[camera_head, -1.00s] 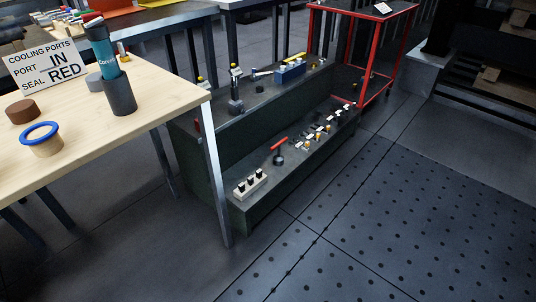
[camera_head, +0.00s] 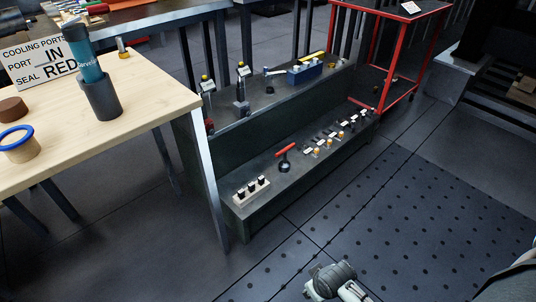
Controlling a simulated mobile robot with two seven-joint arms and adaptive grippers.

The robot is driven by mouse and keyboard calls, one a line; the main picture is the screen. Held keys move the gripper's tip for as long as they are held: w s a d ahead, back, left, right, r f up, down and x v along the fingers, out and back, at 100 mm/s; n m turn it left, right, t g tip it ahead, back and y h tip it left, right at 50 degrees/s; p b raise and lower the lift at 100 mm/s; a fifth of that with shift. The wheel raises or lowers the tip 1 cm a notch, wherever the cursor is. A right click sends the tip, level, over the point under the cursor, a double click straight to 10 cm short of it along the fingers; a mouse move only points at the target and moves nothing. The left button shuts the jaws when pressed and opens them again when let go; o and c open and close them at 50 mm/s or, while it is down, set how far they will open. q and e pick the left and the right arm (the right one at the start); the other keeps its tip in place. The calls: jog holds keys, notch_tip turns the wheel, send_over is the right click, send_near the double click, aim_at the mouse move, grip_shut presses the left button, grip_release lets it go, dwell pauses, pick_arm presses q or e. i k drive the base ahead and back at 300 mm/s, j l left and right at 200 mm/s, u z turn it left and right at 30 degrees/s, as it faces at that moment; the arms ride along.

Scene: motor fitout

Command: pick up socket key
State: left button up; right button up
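A T-shaped tool with a red bar handle (camera_head: 286,148) stands upright on the lower step of the dark stepped bench; it looks like the socket key. Its dark round base rests on the step. Part of my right arm with what looks like its gripper (camera_head: 322,284) shows at the bottom edge, over the floor and well apart from the tool. Its fingers are too cut off and unclear to judge. My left gripper is not in view.
The dark stepped bench (camera_head: 245,165) holds a white block with black knobs (camera_head: 251,190) and several small fittings. A wooden table (camera_head: 150,88) with a dark cup (camera_head: 100,98) and a sign (camera_head: 38,62) stands left. A red cart (camera_head: 378,65) stands behind. The perforated floor is clear.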

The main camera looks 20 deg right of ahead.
aim_at(284, 165)
jog(key=l+u, duration=0.4)
jog(key=l, duration=0.7)
jog(key=l+u, duration=0.1)
jog(key=l, duration=1.05)
jog(key=k+l+u, duration=0.15)
jog(key=l, duration=1)
jog(key=i, duration=0.05)
